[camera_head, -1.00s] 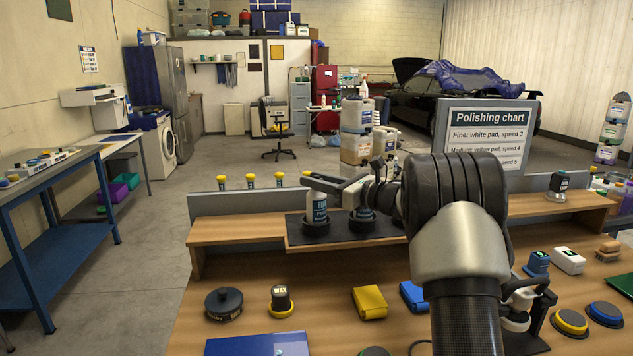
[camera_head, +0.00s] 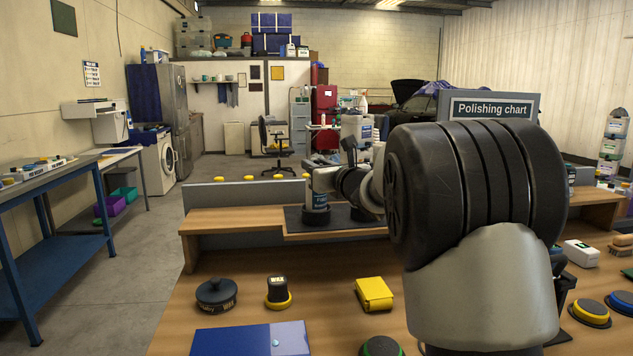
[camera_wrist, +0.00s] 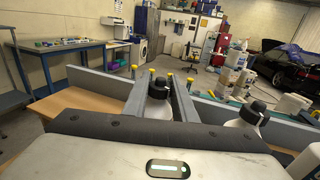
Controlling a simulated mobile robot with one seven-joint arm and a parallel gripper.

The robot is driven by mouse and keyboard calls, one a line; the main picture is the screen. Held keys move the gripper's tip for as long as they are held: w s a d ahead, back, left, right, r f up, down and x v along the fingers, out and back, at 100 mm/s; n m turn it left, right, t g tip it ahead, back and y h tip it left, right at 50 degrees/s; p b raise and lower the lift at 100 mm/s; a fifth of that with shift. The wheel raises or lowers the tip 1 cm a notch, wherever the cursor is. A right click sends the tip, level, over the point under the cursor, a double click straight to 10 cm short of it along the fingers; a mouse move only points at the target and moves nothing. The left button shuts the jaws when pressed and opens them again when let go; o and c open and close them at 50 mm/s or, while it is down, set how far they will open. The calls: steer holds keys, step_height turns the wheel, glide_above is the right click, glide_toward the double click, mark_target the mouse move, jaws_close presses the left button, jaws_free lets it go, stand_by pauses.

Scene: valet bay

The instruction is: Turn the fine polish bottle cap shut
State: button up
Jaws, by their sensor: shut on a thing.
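The fine polish bottle (camera_head: 318,199), white with a dark label, stands upright in a dark round holder on the raised wooden shelf. My gripper (camera_head: 322,178) reaches in from the right at the bottle's top. In the wrist view my gripper (camera_wrist: 159,80) has its two long grey fingers on either side of the black cap (camera_wrist: 158,78), shut on it. The fingers hide the cap in the head view, and how far it is turned cannot be told. The white shoulder of the bottle (camera_wrist: 157,105) shows between the fingers.
A second white bottle with a black top (camera_wrist: 246,121) stands right of my fingers in the wrist view. A grey panel (camera_head: 245,193) with yellow-topped items runs behind the shelf. On the bench below are a wax pot (camera_head: 277,291), a yellow block (camera_head: 374,293) and a blue folder (camera_head: 240,341).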

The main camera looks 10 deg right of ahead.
steer(key=m+h, duration=0.1)
steer(key=h, duration=0.1)
steer(key=m+h+p, duration=0.1)
steer(key=h, duration=0.1)
steer(key=m+h, duration=0.2)
steer(key=shift+a+t, duration=0.3)
steer(key=shift+a, duration=0.05)
steer(key=shift+d+m+h+p, duration=0.2)
steer(key=shift+m+h+p, duration=0.6)
steer(key=shift+h+p, duration=0.45)
steer(key=shift+d+m+h, duration=0.1)
steer(key=shift+m+h, duration=0.3)
steer(key=shift+h, duration=0.35)
steer(key=o, duration=1.1)
steer(key=shift+c, duration=0.2)
steer(key=r+p+v, duration=0.1)
steer(key=p+v, duration=0.3)
steer(key=v, duration=1.3)
steer(key=shift+s, duration=0.15)
